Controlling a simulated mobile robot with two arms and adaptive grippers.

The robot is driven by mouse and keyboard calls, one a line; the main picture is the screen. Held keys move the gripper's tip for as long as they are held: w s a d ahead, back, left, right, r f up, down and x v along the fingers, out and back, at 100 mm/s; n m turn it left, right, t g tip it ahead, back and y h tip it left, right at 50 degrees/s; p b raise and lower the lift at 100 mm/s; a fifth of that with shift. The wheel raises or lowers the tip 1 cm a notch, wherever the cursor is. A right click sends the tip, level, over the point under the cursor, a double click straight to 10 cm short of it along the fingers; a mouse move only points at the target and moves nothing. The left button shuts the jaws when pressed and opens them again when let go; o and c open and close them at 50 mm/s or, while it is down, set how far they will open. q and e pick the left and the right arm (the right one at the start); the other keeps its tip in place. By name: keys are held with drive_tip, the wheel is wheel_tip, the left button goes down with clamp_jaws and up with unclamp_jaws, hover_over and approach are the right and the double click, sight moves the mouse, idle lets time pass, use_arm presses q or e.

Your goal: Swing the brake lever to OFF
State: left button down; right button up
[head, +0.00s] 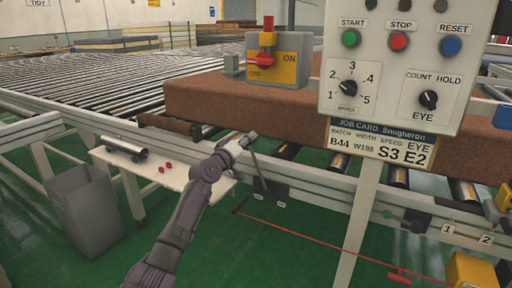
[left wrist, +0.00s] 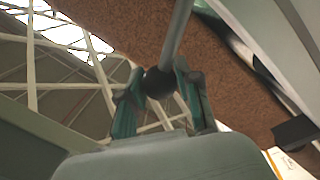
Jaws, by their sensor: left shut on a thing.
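The brake lever (head: 257,168) is a thin grey rod rising from a dark plate (head: 271,191) on the conveyor's side rail. It tilts up and to the left in the head view. Small white labels sit at the plate's lower edge, too small to read. My left gripper (head: 248,139) is at the lever's top end. In the left wrist view the lever's black ball knob (left wrist: 158,83) sits between the two fingers of my left gripper (left wrist: 162,95), which are shut on it. The rod (left wrist: 177,38) runs up from the knob. My right gripper is out of view.
A control panel (head: 388,108) on a post stands to the right. A brown mattress slab (head: 205,97) lies on the rollers behind the lever. A grey box with a red switch (head: 261,62) is above it. A white shelf (head: 182,174) and grey bin (head: 85,212) are left.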

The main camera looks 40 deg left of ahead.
use_arm(q)
drive_tip(key=shift+s+a+f+n+b, duration=0.2)
drive_tip(key=shift+a+n+b, duration=0.2)
drive_tip(key=shift+a, duration=0.15)
drive_tip(key=c, duration=0.8)
unclamp_jaws()
drive_tip(key=shift+a+f, duration=0.1)
drive_tip(key=shift+a, duration=0.05)
drive_tip(key=shift+o, duration=0.2)
drive_tip(key=shift+s+f, duration=0.1)
drive_tip(key=shift+s, duration=0.25)
drive_tip(key=s+d, duration=0.2)
drive_tip(key=s, duration=0.9)
drive_tip(key=shift+f, duration=0.4)
drive_tip(key=shift+d, duration=0.1)
